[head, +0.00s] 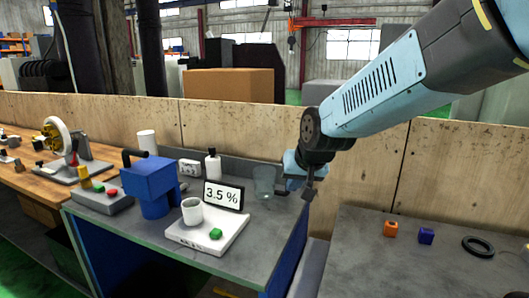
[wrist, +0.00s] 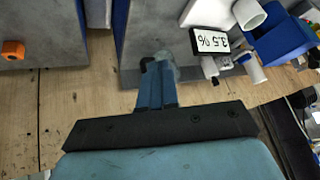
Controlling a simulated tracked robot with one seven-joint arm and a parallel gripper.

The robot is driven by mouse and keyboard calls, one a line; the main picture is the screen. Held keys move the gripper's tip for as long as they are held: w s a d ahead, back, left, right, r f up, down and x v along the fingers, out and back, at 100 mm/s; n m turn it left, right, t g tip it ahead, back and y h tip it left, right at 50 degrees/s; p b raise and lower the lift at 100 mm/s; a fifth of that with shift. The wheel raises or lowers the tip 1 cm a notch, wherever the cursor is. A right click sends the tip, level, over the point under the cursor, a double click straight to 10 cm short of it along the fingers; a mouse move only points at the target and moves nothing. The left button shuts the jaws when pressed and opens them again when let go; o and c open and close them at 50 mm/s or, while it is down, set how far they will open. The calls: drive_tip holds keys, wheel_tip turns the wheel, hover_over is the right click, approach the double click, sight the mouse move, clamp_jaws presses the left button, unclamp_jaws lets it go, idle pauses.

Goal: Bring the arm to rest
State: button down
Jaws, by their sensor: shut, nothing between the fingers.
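My arm reaches in from the upper right of the head view, light blue with dark joints. A clear glass beaker (head: 265,181) stands on the left bench, just left of the gripper in the head view. I cannot tell the exact distance between them.
The left bench (head: 262,246) holds a display reading 3.5 % (head: 223,196), a white cup (head: 192,211) and green piece (head: 216,234) on a white plate, and a blue machine (head: 150,186). The right bench (head: 375,265) holds an orange block (head: 391,228), a blue block (head: 426,236) and a black ring (head: 478,247).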

drive_tip(key=s+d+r+g+h, duration=0.1)
drive_tip(key=s+d+r, duration=0.3)
drive_tip(key=s+d, duration=1.2)
drive_tip(key=shift+s+d+r+m+h, duration=0.25)
drive_tip(key=shift+s+r+m+h, duration=0.15)
drive_tip(key=shift+s+h, duration=0.4)
drive_tip(key=shift+a, duration=0.1)
